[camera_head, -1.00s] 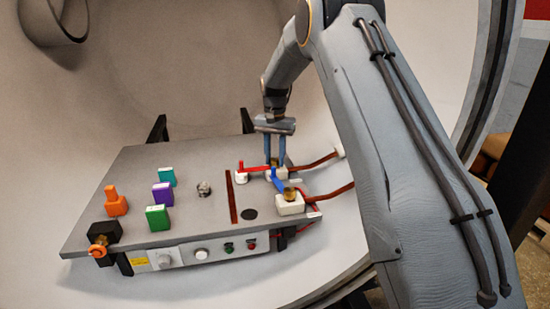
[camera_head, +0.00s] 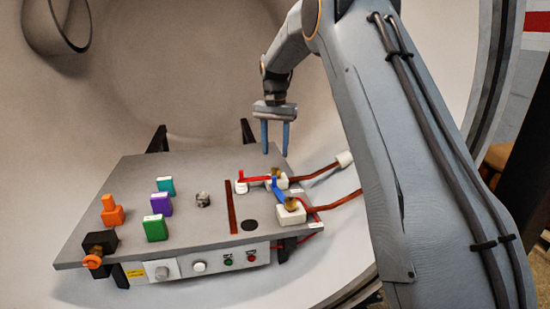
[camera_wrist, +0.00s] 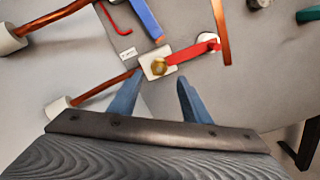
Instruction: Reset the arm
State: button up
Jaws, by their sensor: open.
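My gripper (camera_head: 275,137) is open and empty. Its two blue fingers point down above the back right of the grey panel (camera_head: 200,225), apart from the parts below. It also shows in the wrist view (camera_wrist: 155,95), with a white block with a brass stud (camera_wrist: 158,64) just beyond the fingertips. A red bar (camera_head: 256,178) runs from a white round post (camera_head: 240,187) to the back white block (camera_head: 277,182). A blue bar (camera_head: 277,190) reaches toward the front white block (camera_head: 291,213).
On the panel's left stand an orange part (camera_head: 112,214), a teal block (camera_head: 165,185), a purple block (camera_head: 160,204) and a green block (camera_head: 154,228). A black block with an orange ring (camera_head: 98,246) sits at the front left corner. Copper rods (camera_head: 318,174) extend right. The curved chamber wall surrounds the panel.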

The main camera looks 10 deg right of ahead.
jog(key=shift+r, duration=0.15)
jog(key=shift+s, duration=0.2)
jog(key=s+f+n, duration=0.2)
jog(key=s+f, duration=0.1)
jog(key=s, duration=1)
jog(key=s+f+n, duration=0.2)
jog(key=s+f, duration=0.1)
jog(key=s, duration=1)
jog(key=s+f+n, duration=0.2)
jog(key=s+f, duration=0.1)
jog(key=s, duration=1)
jog(key=shift+f+t, duration=0.3)
jog(key=shift+f, duration=0.1)
jog(key=shift+w, duration=0.1)
